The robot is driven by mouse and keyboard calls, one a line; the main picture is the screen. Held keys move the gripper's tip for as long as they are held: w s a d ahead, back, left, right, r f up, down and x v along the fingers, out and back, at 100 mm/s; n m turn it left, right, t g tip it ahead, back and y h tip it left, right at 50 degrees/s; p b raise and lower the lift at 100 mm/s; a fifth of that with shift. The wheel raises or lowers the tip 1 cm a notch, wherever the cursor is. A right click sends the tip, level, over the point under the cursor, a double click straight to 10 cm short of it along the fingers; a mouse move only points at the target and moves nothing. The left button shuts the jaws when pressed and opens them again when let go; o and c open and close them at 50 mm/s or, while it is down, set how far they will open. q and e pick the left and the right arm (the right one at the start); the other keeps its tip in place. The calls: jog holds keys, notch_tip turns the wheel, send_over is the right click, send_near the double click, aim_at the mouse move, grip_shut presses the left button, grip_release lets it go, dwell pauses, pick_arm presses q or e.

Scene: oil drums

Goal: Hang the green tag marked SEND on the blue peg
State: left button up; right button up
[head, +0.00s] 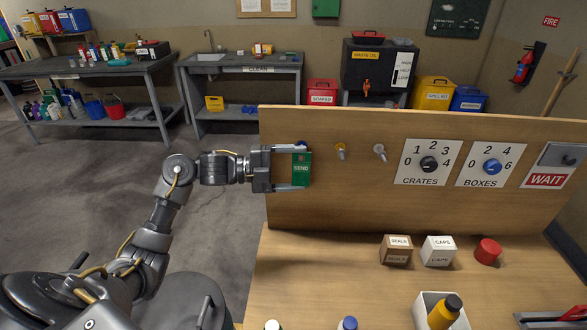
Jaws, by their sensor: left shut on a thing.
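My left gripper (299,168) comes in from the left and is shut on the green tag marked SEND (302,171), with one finger above and one below it. The tag is upright, its lettering facing me, in front of the left part of the wooden board. A small bit of blue, seemingly the blue peg (301,143), shows just above the upper finger. The rest of it is hidden, so I cannot tell whether the tag touches it. My right gripper is not in view.
The wooden board (350,210) also carries a CRATES dial (428,164), a BOXES dial (492,166) and a red WAIT sign (549,180). On the bench below are a brown box (397,250), a white box (438,251) and a red round thing (487,251).

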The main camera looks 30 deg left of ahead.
pick_arm(q)
jog(key=o, duration=1)
jog(key=shift+c, duration=0.2)
jog(key=b+v, duration=0.4)
jog(key=v, duration=0.7)
